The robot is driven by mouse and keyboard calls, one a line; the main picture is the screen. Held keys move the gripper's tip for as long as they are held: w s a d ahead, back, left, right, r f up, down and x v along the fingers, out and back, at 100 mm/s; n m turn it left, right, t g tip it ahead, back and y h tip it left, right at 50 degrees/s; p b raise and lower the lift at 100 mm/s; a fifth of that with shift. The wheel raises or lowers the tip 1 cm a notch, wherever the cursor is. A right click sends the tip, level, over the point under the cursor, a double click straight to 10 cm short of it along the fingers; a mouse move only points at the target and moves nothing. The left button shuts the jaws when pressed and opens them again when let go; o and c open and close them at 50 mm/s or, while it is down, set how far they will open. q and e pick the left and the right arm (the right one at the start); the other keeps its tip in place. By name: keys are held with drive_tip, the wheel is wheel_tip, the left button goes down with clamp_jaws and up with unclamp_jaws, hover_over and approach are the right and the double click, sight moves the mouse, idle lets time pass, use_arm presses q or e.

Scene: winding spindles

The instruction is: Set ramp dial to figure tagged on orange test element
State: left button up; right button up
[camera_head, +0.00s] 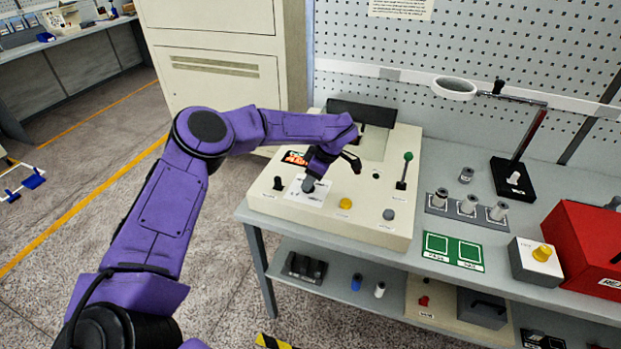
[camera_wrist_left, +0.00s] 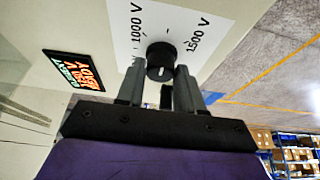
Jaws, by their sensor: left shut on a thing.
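The ramp dial (camera_wrist_left: 161,54) is a black round knob on a white plate (camera_wrist_left: 207,30), marked "1000 V" and "1500 V" in the wrist view. My left gripper (camera_wrist_left: 160,76) is shut on the dial, one grey finger at each side. A small pale mark shows on the knob, but its exact setting is unclear. In the head view my left gripper (camera_head: 309,184) reaches down onto the plate on the beige console (camera_head: 290,204) and hides most of the dial. I cannot make out an orange test element or its tag. My right gripper is not in view.
A lit display (camera_wrist_left: 77,72) lies beside the dial plate. The console also has a green-topped lever (camera_head: 404,170), a yellow button (camera_head: 345,203) and black and grey knobs. To the right are a tray with grey cylinders (camera_head: 468,207), green pads (camera_head: 452,249) and a red case (camera_head: 585,245).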

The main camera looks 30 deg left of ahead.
use_arm(q)
drive_tip(key=shift+f, duration=0.1)
drive_tip(key=o, duration=1)
drive_tip(key=b+v, duration=0.2)
drive_tip(key=v, duration=0.8)
drive_tip(key=shift+r+b, duration=0.3)
drive_tip(key=shift+b, duration=0.1)
drive_tip(key=shift+d, duration=0.1)
